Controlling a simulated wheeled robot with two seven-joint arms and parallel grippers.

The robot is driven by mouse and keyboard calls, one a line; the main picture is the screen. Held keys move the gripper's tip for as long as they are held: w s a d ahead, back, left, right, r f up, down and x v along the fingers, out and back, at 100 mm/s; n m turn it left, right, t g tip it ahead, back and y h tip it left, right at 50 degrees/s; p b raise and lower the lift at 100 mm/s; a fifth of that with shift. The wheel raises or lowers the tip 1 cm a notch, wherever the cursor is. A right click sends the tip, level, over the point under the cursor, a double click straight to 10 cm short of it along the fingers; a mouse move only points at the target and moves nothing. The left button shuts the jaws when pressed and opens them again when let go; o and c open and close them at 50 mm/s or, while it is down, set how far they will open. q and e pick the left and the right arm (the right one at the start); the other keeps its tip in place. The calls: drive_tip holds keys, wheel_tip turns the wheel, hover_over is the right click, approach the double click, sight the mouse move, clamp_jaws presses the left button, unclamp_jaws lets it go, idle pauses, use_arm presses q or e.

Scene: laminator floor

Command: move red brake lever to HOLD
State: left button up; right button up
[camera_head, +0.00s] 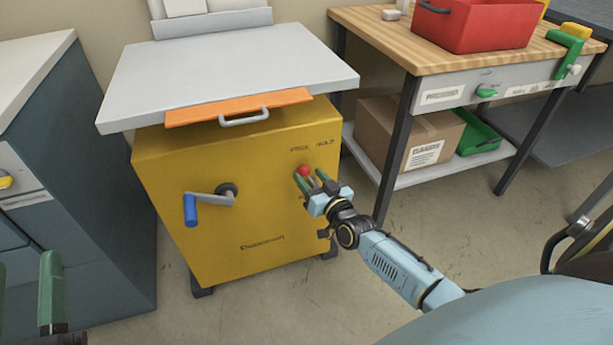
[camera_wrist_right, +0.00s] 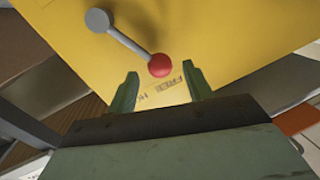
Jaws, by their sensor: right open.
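The red ball knob (camera_head: 304,170) of the brake lever is on the front of the yellow cabinet (camera_head: 180,160), below the FREE and HOLD labels. In the right wrist view the knob (camera_wrist_right: 160,65) tops a grey rod (camera_wrist_right: 126,40) from a round pivot (camera_wrist_right: 97,20), with the FREE label (camera_wrist_right: 167,84) close by. The lever leans to the FREE side. My right gripper (camera_head: 311,184) is open, its green fingertips (camera_wrist_right: 163,80) on either side of the knob; I cannot tell whether they touch it. My left gripper (camera_head: 26,285) is open and empty at the lower left, partly cut off.
A blue-handled crank (camera_head: 190,208) sticks out left of the lever. An orange panel with a handle (camera_head: 238,108) juts out under the grey top (camera_head: 220,70). A wooden bench (camera_head: 385,30) stands at right, a dark cabinet (camera_head: 90,190) at left. The floor between is clear.

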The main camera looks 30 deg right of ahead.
use_arm(q)
drive_tip(key=shift+s+r+t+h+b, duration=0.15)
drive_tip(key=shift+s+r+t+b, duration=0.15)
drive_tip(key=shift+r+t, duration=0.2)
drive_tip(key=shift+s+r+t+h+b, duration=0.15)
drive_tip(key=shift+s+r+t+b, duration=0.1)
drive_tip(key=shift+r+t, duration=0.25)
use_arm(e)
drive_tip(key=shift+w, duration=1.3)
use_arm(q)
drive_tip(key=shift+a, duration=0.1)
use_arm(e)
drive_tip(key=shift+d, duration=0.1)
clamp_jaws()
